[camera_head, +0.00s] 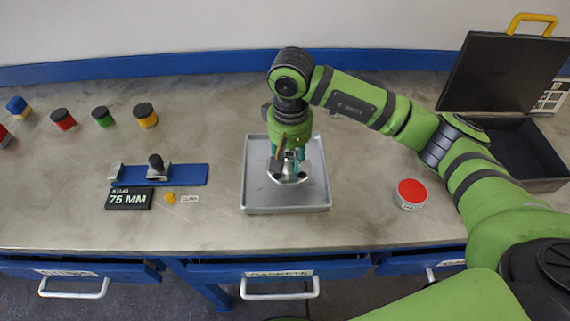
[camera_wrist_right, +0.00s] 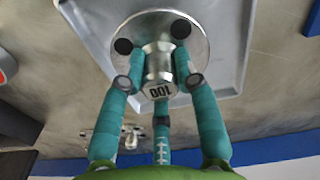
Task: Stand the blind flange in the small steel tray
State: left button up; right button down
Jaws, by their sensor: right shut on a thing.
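The blind flange (camera_head: 289,179) is a round steel disc with a central hub. In the right wrist view the disc (camera_wrist_right: 200,42) shows dark bolt holes and the hub end is marked 100. My right gripper (camera_head: 289,160) points down over the small steel tray (camera_head: 258,206), its teal fingers shut on the hub. In the right wrist view the gripper (camera_wrist_right: 160,72) closes around the hub from its sides. The disc lies flat within the tray's outline; I cannot tell whether it touches the tray floor. My left gripper is not in view.
A blue clamp fixture (camera_head: 188,174) and a 75 MM plate (camera_head: 129,199) lie left of the tray. A red-topped tin (camera_head: 411,194) stands to the right, near an open black case (camera_head: 519,140). Several small coloured pots stand at far left.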

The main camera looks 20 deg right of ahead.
aim_at(285, 170)
jog(key=shift+a+f, duration=0.2)
jog(key=shift+a, duration=0.35)
jog(key=shift+s+f+p, duration=0.1)
jog(key=shift+f+p, duration=0.2)
jog(key=shift+f, duration=0.05)
notch_tip(285, 170, down, 3)
jog(key=shift+f+p, duration=0.15)
jog(key=shift+p, duration=0.5)
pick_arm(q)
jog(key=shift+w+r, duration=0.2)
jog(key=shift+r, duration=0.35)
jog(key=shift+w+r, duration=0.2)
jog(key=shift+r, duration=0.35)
pick_arm(e)
jog(key=shift+f, duration=0.2)
jog(key=c, duration=0.9)
grip_release()
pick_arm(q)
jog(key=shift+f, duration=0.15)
